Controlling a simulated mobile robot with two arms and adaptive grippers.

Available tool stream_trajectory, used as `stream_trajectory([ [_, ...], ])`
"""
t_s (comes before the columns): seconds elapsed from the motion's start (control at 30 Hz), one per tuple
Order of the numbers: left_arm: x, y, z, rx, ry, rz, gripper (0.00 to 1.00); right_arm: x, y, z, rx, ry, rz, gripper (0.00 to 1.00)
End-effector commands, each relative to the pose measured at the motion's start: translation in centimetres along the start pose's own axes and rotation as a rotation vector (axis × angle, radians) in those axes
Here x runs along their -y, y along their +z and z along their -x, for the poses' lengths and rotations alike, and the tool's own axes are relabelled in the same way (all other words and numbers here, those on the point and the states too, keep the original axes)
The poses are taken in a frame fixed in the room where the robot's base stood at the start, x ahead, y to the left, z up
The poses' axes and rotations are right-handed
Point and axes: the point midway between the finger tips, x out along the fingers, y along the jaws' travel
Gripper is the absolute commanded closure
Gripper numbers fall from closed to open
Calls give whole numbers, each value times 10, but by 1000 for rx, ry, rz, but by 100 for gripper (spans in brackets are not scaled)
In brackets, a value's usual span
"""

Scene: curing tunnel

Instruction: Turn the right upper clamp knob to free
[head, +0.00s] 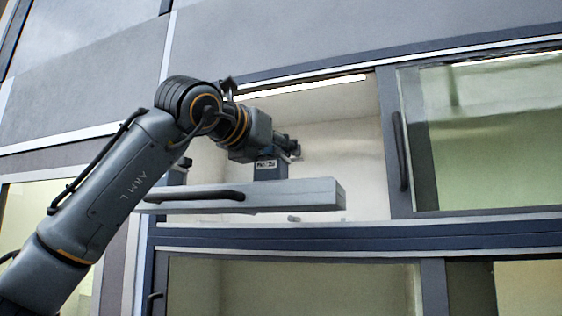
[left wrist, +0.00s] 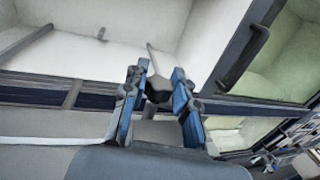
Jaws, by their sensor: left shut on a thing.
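My left gripper (head: 288,147) reaches into the open upper bay, just above a grey block with a label plate (head: 266,170). In the left wrist view its two blue-padded fingers (left wrist: 160,95) are closed around a dark knob (left wrist: 157,88), with a thin grey bar rising behind it. I take this to be the right upper clamp knob; the gripper hides it in the head view. Whether the knob has turned cannot be told. My right gripper is not seen.
A sliding glass door (head: 490,140) with a dark handle (head: 400,150) stands to the right of the bay. A dark bar handle (head: 195,196) is on the beam's front. A dark blue frame rail (head: 400,238) runs below. The bay's interior behind the gripper looks mostly clear.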

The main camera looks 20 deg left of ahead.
Motion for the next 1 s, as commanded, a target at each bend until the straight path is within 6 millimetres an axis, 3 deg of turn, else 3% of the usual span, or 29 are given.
stream_trajectory([
  [0.4, 1, 1, 0, 2, 198, -1, 100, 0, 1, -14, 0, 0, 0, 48],
  [0.97, 0, 1, 0, 0, 227, 0, 100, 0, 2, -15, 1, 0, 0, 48],
  [1.0, 0, 1, 0, 0, 227, 0, 64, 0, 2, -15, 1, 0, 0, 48],
])
